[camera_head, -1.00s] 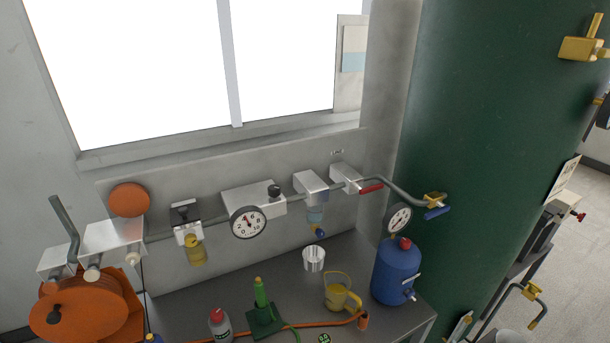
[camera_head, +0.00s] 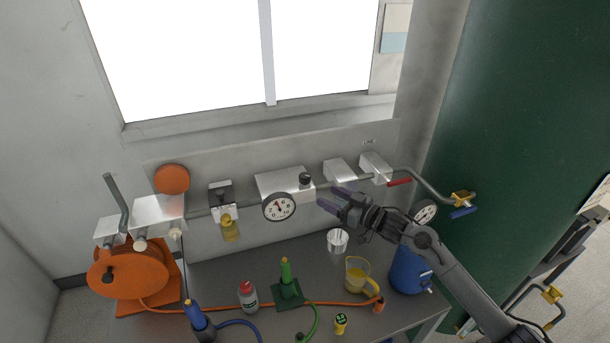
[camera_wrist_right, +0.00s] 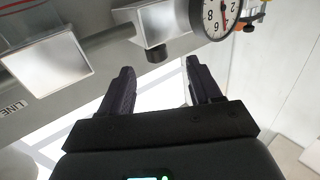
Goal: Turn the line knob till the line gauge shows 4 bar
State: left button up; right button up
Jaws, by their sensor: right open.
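The line knob (camera_head: 305,179) is a small black knob at the right end of a silver block on the wall panel. It also shows in the right wrist view (camera_wrist_right: 157,52). The white round line gauge (camera_head: 279,208) sits on the same block, left of the knob; the right wrist view shows part of it (camera_wrist_right: 215,16), with a red needle. I cannot read its exact value. My right gripper (camera_head: 327,199) is open and empty, just right of and below the knob, apart from it. In its wrist view (camera_wrist_right: 158,68) the knob lies between and beyond the fingertips. My left gripper is not in view.
A pipe (camera_head: 345,183) links several wall units, including a red-handled valve (camera_head: 399,182). On the bench (camera_head: 235,272) stand a metal cup (camera_head: 338,240), a yellow jug (camera_head: 357,276), a red-capped bottle (camera_head: 248,296) and a blue tank (camera_head: 408,270). Orange hose crosses the front.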

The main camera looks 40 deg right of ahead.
aim_at(305, 175)
jog(key=x, duration=0.3)
jog(key=r+x, duration=0.1)
jog(key=x, duration=0.2)
jog(key=r+x, duration=0.1)
jog(key=x, duration=0.2)
jog(key=shift+w+d+p, duration=0.35)
jog(key=shift+p, duration=0.05)
jog(key=shift+w+a+f, duration=0.1)
jog(key=shift+w+a, duration=0.1)
jog(key=shift+w, duration=0.5)
